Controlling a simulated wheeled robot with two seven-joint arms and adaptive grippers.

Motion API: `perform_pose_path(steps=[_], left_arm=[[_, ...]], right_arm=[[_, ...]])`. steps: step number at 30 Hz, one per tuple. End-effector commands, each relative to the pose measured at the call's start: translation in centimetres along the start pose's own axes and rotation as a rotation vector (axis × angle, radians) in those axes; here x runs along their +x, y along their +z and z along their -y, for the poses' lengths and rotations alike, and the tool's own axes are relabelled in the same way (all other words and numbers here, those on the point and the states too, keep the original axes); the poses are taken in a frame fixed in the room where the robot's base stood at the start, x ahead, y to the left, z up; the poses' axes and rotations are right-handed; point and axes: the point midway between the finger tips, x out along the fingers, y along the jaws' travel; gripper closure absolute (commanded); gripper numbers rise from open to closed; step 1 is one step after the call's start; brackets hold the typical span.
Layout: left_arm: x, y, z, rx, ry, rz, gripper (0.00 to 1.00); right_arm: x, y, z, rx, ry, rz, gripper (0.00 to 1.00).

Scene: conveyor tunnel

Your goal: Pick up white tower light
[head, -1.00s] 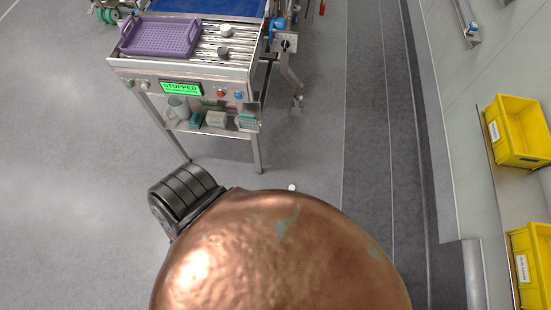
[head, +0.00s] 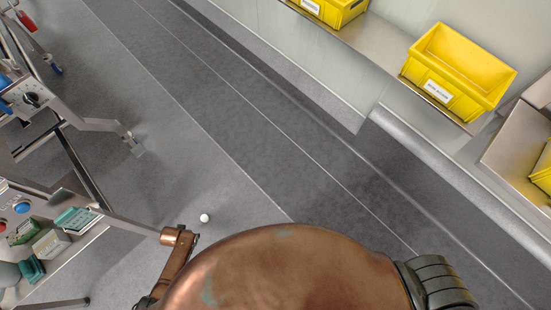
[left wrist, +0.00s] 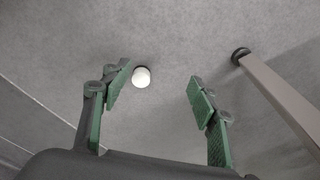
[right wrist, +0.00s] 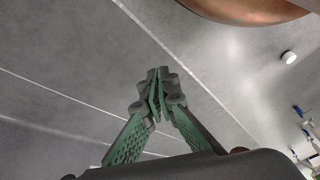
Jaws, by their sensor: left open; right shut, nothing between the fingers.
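A small white round piece, likely the white tower light (head: 204,217), is on the grey floor just above my copper-coloured body in the head view. It also shows in the left wrist view (left wrist: 141,77), close beside the tip of the left-hand finger in the picture, and at the right in the right wrist view (right wrist: 289,57). My left gripper (left wrist: 160,77) is open and empty, pointing toward the floor; I cannot tell its height above the light. My right gripper (right wrist: 160,80) is shut with nothing in it, away from the light.
The conveyor stand with its shelf (head: 85,235) is at the left, and a stand leg (left wrist: 280,100) shows right of my left gripper. Yellow bins (head: 455,75) sit on a wall ledge at the upper right. The floor strip (head: 270,140) between is clear.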

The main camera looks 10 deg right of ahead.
Motion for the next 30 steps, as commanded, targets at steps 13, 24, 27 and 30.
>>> perform_pose_path(steps=[13, 24, 27, 30], left_arm=[[10.7, -8.6, -1.7, 0.141, 0.057, 0.106, 0.46], [11.9, -10.6, -2.4, 0.183, 0.072, 0.139, 0.46], [11.8, -10.7, -2.4, 0.183, 0.071, 0.138, 0.46], [12.1, -10.6, -2.4, 0.183, 0.072, 0.139, 0.46]], right_arm=[[2.2, -4.1, 3.0, 0.050, -0.091, -0.071, 1.00], [0.9, -6.2, 3.5, 0.059, -0.116, -0.099, 1.00], [0.8, -6.3, 3.5, 0.059, -0.116, -0.101, 1.00], [1.2, -6.2, 3.4, 0.058, -0.114, -0.106, 1.00]])
